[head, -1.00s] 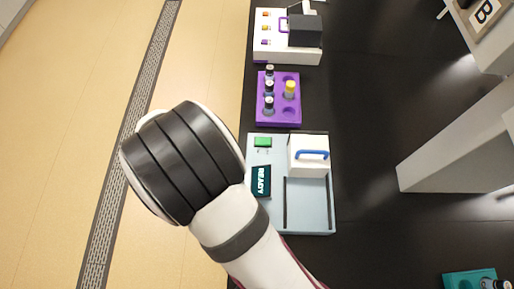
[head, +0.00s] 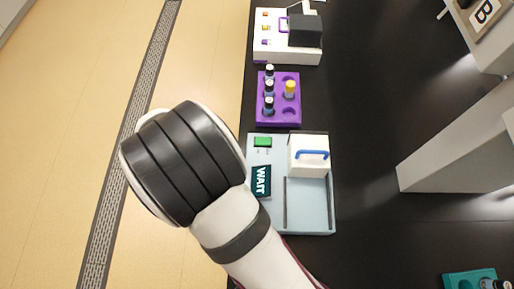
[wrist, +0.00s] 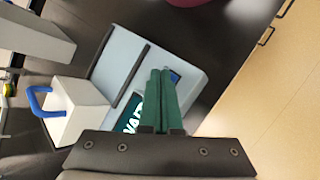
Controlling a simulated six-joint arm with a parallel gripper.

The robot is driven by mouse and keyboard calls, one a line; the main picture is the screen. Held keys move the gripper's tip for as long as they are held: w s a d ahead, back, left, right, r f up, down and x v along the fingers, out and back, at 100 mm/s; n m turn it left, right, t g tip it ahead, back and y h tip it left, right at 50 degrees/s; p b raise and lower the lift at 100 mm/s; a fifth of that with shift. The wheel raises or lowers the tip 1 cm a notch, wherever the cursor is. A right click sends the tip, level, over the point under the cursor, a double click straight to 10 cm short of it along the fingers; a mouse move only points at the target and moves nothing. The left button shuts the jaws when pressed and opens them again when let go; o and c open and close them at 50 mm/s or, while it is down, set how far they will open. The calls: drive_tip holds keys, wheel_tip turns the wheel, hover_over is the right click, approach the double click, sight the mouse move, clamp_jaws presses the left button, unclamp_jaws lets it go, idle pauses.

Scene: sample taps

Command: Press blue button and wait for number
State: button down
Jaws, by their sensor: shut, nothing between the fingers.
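In the head view a pale blue station (head: 316,222) lies on the black bench. Its dark tilted display (head: 261,181) reads "WAIT". In the wrist view the display (wrist: 132,112) is partly covered by my fingers. My gripper (wrist: 160,72) has green fingers, shut and empty, with the tips at the blue button (wrist: 175,76). The button is partly hidden behind the fingers, and I cannot tell whether it is pressed in. In the head view my arm hides both the gripper and the button.
The station also has a green button (head: 263,142) and a white block (head: 307,166) with a blue handle (head: 312,155). Beyond it are a purple rack (head: 292,101) with vials and a white device (head: 268,51). A grey post (head: 450,150) stands right.

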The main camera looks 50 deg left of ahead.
drive_tip(key=shift+r, duration=0.35)
drive_tip(key=shift+r, duration=2.5)
drive_tip(key=w+d+r+m+g+y, duration=0.1)
drive_tip(key=d+r+m+y, duration=0.3)
drive_tip(key=d+m, duration=0.5)
drive_tip(key=w+d+r+m+g+y, duration=0.2)
drive_tip(key=w+d+r+m+y, duration=0.2)
drive_tip(key=d+m, duration=0.5)
drive_tip(key=shift+w+d+r+m+y, duration=0.2)
drive_tip(key=shift+d+r+m+y, duration=0.3)
drive_tip(key=shift+d+y, duration=0.7)
